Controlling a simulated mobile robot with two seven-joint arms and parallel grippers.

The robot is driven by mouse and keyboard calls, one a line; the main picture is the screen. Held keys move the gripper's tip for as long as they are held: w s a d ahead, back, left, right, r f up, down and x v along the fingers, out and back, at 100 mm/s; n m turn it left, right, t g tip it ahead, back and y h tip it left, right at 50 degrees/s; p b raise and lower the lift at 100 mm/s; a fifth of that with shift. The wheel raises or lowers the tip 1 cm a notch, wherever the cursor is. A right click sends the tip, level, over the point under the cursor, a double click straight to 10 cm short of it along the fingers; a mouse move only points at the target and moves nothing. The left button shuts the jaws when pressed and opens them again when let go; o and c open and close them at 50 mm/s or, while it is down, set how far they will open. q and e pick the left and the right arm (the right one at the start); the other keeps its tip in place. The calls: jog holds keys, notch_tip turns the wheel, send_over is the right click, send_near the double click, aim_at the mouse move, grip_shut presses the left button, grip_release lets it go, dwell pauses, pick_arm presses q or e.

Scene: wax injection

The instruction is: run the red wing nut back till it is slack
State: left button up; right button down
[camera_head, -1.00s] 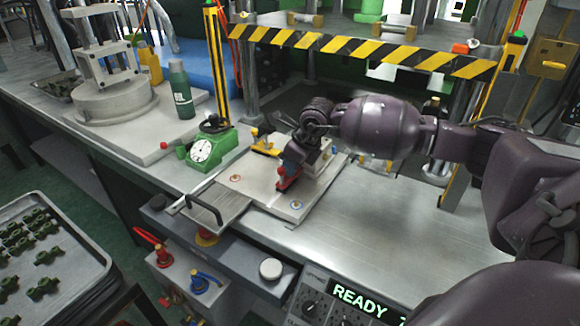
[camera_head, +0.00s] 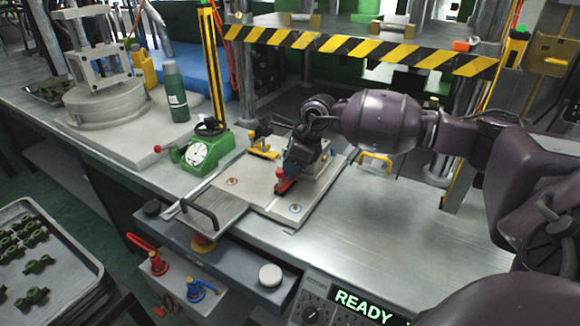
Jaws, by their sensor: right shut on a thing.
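A light plate (camera_head: 246,198) lies on the bench. The red clamp (camera_head: 283,186) sits on its right part, with its lower end showing below my right gripper. My right gripper (camera_head: 291,172) points down on top of that clamp and is shut there. The red wing nut is hidden by the gripper's fingers and body, so I cannot see how far it is turned. A yellow clamp (camera_head: 263,154) with a dark top stands further back on the plate, apart from the gripper. My left gripper is not in view.
A green dial gauge (camera_head: 208,153) stands left of the plate, with a green bottle (camera_head: 176,92) behind it. A black-and-yellow striped bar (camera_head: 365,49) spans behind my arm. A tray (camera_head: 87,292) of green parts is at lower left. The bench right of the plate is clear.

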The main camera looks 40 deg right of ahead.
jog(key=c, duration=1.5)
grip_release()
jog(key=shift+o, duration=0.2)
jog(key=p+v, duration=0.1)
jog(key=v, duration=1)
jog(key=shift+o, duration=0.3)
jog(key=shift+w, duration=0.1)
